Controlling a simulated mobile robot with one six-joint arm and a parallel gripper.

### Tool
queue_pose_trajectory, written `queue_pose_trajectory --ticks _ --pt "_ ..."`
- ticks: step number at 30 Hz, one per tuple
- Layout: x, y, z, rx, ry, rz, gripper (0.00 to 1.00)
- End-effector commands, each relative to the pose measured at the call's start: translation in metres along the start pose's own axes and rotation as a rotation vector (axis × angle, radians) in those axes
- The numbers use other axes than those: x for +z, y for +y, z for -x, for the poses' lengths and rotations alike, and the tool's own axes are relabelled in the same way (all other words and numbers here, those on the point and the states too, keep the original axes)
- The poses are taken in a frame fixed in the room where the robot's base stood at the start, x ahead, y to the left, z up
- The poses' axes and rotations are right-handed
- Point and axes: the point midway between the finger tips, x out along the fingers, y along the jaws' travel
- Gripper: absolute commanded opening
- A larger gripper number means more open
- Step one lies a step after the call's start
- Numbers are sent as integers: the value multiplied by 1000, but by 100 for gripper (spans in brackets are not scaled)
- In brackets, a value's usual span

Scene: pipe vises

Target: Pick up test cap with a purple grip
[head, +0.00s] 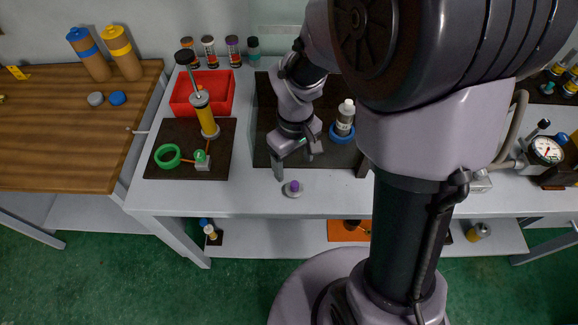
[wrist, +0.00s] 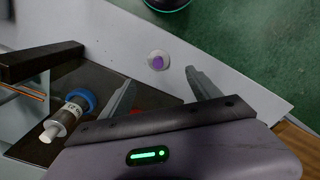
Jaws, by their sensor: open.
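The test cap (head: 292,189) is a small grey-white disc with a purple grip on top. It sits on the grey bench near its front edge, and it also shows in the wrist view (wrist: 158,61). My gripper (head: 294,170) is open and empty above the bench, just behind and slightly above the cap in the head view. In the wrist view the two fingers of my gripper (wrist: 164,88) point toward the cap, which lies beyond the fingertips. Nothing is between the fingers.
To the left are a red bin (head: 203,92), a yellow pump (head: 206,115) and a green ring (head: 167,156) on a dark board. The bench around the cap is clear.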

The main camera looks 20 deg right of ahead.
Motion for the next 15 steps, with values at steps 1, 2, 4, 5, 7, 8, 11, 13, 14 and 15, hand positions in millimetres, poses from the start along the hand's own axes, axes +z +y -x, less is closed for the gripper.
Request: queue_pose_trajectory --ticks 1,2,4,5,7,8,11,13,14,15 --pt "1 0 -22 -1 -3 1 72" --pt "1 0 -30 -1 -4 1 72" --pt "1 0 -46 -1 -2 -1 72" --pt "1 0 -52 -1 -3 -2 72" --pt "0 0 -60 0 -1 -2 72" --pt "0 0 -62 0 0 -2 72" --pt "0 1 -69 0 0 -1 72" --pt "0 2 -80 0 0 -2 72" --pt "-1 2 -86 0 -1 -2 72" --pt "-1 3 -96 0 -1 -2 72"
